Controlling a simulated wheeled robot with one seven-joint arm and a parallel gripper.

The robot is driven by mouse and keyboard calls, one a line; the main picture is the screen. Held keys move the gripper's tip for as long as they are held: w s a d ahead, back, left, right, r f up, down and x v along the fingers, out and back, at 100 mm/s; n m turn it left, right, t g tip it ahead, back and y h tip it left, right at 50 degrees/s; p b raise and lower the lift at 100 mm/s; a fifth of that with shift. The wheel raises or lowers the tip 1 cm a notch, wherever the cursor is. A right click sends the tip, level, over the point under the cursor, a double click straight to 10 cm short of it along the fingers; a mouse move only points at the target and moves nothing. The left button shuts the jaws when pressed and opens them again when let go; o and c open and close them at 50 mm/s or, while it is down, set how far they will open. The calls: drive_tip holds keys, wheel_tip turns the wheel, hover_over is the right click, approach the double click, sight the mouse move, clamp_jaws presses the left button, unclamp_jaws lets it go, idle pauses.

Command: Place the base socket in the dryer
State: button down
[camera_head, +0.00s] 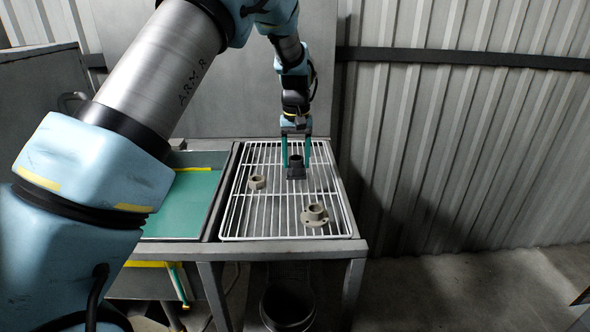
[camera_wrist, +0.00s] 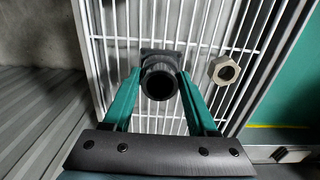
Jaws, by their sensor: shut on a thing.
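A dark base socket (camera_head: 296,172), a round tube on a square foot, is at the white wire rack (camera_head: 238,222), which looks like the dryer's drying rack. In the wrist view I look down into the open end of the socket (camera_wrist: 159,82). My gripper (camera_head: 296,163) points down and is shut on the socket, with one green finger on each side of its tube. The fingers show in the wrist view (camera_wrist: 158,90). The socket is upright over the back-middle bars. I cannot tell whether its foot touches them.
A beige ring nut (camera_head: 257,182) lies on the rack left of the socket, and a beige flanged fitting (camera_head: 315,214) sits nearer the front right. A green-surfaced tray (camera_head: 186,205) adjoins on the left. A dark bin (camera_head: 287,308) stands below. A corrugated wall (camera_head: 450,150) rises at right.

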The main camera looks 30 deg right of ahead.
sight(296, 171)
drive_tip(key=shift+f+p, duration=0.5)
drive_tip(key=shift+f, duration=1.4)
drive_tip(key=shift+c, duration=1)
unclamp_jaws()
drive_tip(key=shift+f, duration=0.15)
wheel_tip(296, 171, up, 12)
drive_tip(key=b, duration=0.2)
drive_tip(key=shift+b, duration=0.3)
